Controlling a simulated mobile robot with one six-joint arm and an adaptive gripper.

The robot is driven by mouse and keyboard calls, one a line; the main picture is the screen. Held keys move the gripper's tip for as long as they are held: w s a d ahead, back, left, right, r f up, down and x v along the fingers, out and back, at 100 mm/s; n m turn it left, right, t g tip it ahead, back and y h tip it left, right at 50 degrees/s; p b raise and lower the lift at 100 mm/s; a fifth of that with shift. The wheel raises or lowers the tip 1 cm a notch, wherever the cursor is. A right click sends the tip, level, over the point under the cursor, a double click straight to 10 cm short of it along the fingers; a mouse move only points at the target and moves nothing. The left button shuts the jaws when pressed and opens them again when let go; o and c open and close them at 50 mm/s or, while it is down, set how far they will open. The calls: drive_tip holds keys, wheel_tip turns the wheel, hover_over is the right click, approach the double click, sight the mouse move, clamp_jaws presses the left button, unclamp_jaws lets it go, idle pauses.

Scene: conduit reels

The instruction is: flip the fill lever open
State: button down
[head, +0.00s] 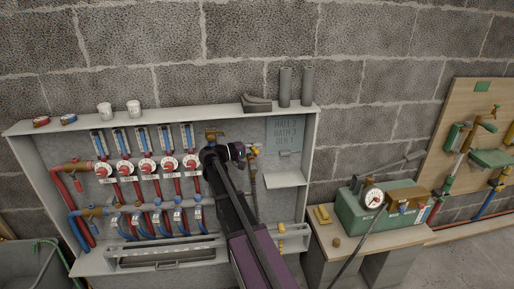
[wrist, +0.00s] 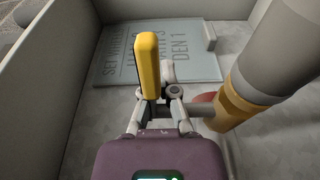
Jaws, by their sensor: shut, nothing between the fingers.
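The yellow fill lever (wrist: 147,65) stands lengthwise up the picture in the wrist view, just ahead of my gripper (wrist: 162,94). My gripper is shut and empty, with its fingertips close to the lever's lower end. I cannot tell whether they touch it. In the head view a small yellow piece (head: 254,152), likely the lever, shows beside my gripper (head: 246,152) on the right part of the manifold cabinet (head: 312,150). My arm hides part of the valve there.
A grey pipe with a brass collar (wrist: 238,95) stands close on the right in the wrist view. A lettered plate (wrist: 190,55) lies behind the lever. A small shelf (head: 284,178) juts out right of my gripper. A green pump box (head: 350,212) stands farther right.

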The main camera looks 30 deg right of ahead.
drive_tip(key=shift+s, duration=0.4)
drive_tip(key=shift+w+a+f, duration=0.15)
drive_tip(key=shift+a, duration=0.55)
drive_tip(key=w+a, duration=0.2)
drive_tip(key=a, duration=0.8)
drive_tip(key=shift+a+r, duration=0.2)
drive_tip(key=shift+a, duration=0.05)
drive_tip(key=shift+w, duration=0.1)
